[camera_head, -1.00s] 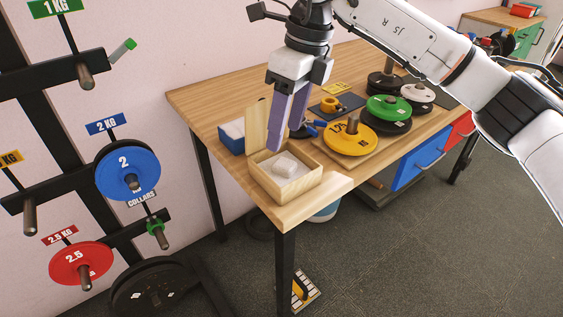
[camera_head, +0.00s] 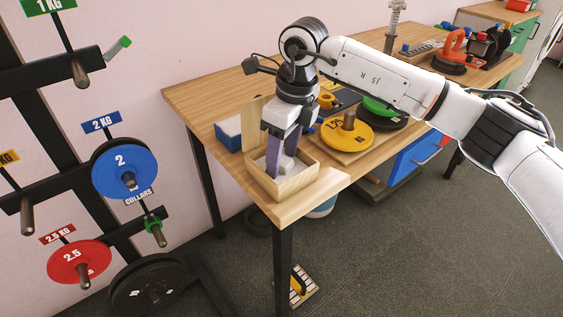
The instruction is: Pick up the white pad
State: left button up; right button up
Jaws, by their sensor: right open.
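An open wooden box (camera_head: 296,186) stands at the table's near left corner, its lid tipped up at the back. The white pad (camera_head: 285,164) lies inside it and is mostly hidden by my right gripper. My right gripper (camera_head: 281,165) points down into the box from above, its purple fingers apart. The fingers are at the pad, one on its left and one towards the back right. I cannot tell whether they touch it. My left gripper is out of view.
A blue box (camera_head: 229,136) stands behind the wooden box on the wooden table (camera_head: 200,99). A yellow plate (camera_head: 347,135) and a green plate (camera_head: 376,107) are to the right. A rack holds a blue plate (camera_head: 122,160) and a red plate (camera_head: 76,264) at left.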

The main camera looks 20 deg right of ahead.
aim_at(283, 160)
jog(key=c, duration=1.2)
jog(key=shift+r, duration=0.1)
jog(key=shift+c, duration=0.2)
notch_tip(283, 160, up, 18)
jog(key=shift+p, duration=0.3)
jog(key=o, duration=0.6)
jog(key=c, duration=0.4)
